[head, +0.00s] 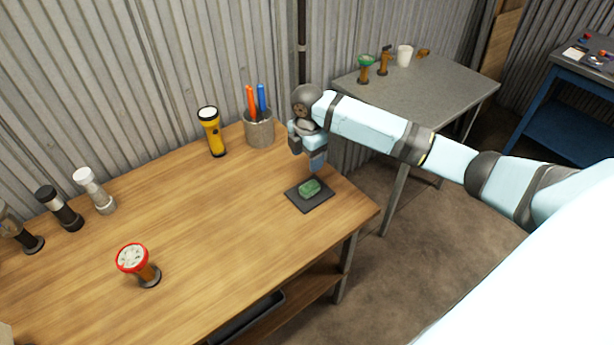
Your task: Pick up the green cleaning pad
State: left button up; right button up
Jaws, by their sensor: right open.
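The green cleaning pad (310,188) lies on a dark square mat (323,201) near the right end of the wooden table. My right gripper (317,166) points down just above the pad and a little behind it. It is open and holds nothing that I can see. Whether its fingertips touch the pad cannot be told from this angle. My left gripper is not in view.
A grey side table (440,90) stands behind right. The table's middle is clear.

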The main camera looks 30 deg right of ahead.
send_over(310, 186)
jog(key=f, duration=0.6)
jog(key=shift+a+f, duration=0.25)
jog(key=shift+f, duration=0.15)
jog(key=shift+d+f, duration=0.15)
jog(key=shift+f, duration=1.4)
jog(key=shift+d+f, duration=0.1)
jog(key=shift+f, duration=1.45)
jog(key=c, duration=1)
